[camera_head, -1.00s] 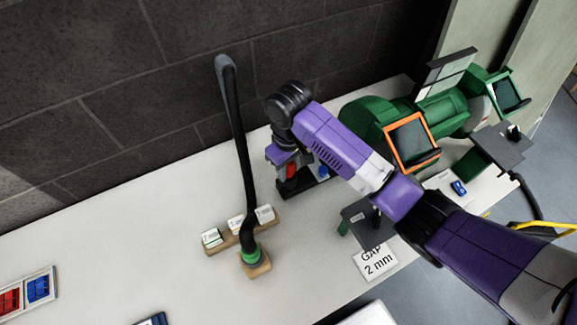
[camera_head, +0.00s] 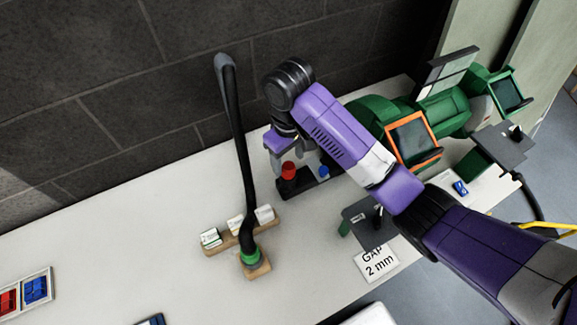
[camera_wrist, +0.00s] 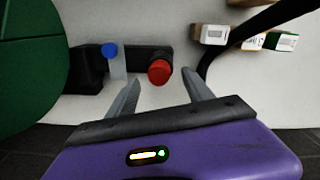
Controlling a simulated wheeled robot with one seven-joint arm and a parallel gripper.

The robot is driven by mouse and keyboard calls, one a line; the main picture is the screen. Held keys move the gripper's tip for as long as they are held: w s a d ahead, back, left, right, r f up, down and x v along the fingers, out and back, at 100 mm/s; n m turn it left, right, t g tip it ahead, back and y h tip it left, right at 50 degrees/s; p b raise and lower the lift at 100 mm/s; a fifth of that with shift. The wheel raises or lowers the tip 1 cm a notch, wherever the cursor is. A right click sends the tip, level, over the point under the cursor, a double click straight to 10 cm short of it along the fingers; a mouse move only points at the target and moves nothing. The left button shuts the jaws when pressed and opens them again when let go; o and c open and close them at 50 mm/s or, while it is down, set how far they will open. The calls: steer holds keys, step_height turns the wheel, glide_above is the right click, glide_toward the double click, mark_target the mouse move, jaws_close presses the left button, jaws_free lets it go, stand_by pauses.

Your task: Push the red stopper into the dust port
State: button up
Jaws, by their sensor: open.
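The red stopper (camera_head: 288,168) sits upright on a dark fitting at the left end of a black block (camera_head: 310,185), which I take to be the dust port. In the wrist view the red stopper (camera_wrist: 159,72) shows at the end of a short dark cylinder. I cannot tell how deep it sits. My gripper (camera_wrist: 162,78) is open, its two grey fingers apart on either side of the stopper's place in that view, with nothing between them. In the head view my gripper (camera_head: 287,152) is just above the stopper.
A blue knob (camera_wrist: 109,50) stands beside the stopper. The green grinder (camera_head: 375,112) is to the right, near my arm. A black hose (camera_head: 238,150) rises from a wooden base at left, by small white boxes (camera_head: 236,224).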

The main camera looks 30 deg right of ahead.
steer(key=shift+r+p, duration=0.45)
steer(key=shift+r, duration=1)
